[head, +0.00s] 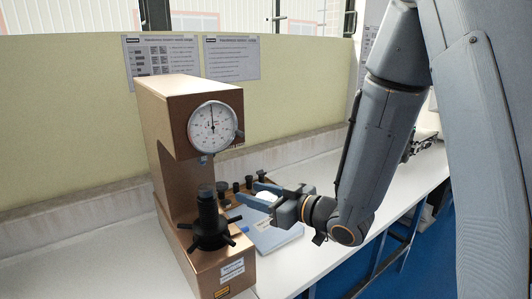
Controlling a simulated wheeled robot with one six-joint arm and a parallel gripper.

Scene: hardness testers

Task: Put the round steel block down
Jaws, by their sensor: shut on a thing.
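My gripper (253,194) reaches in from the right, its blue fingers pointing left beside the hardness tester. It is shut on a small pale, shiny thing (268,197), which appears to be the round steel block. The fingers hide much of it. It is held above the white bench (323,195), over the area near a blue-and-white booklet (275,235). The brown hardness tester (178,100) stands left of my gripper, with a round dial (214,128) and a black spindle with a spoked handwheel (208,232).
Several black-knobbed parts (236,188) stand on a brown base behind my gripper. A pale yellow partition (60,110) with two printed sheets (162,58) runs along the back. Bare bench lies left of the tester. The bench's front edge drops off at the right.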

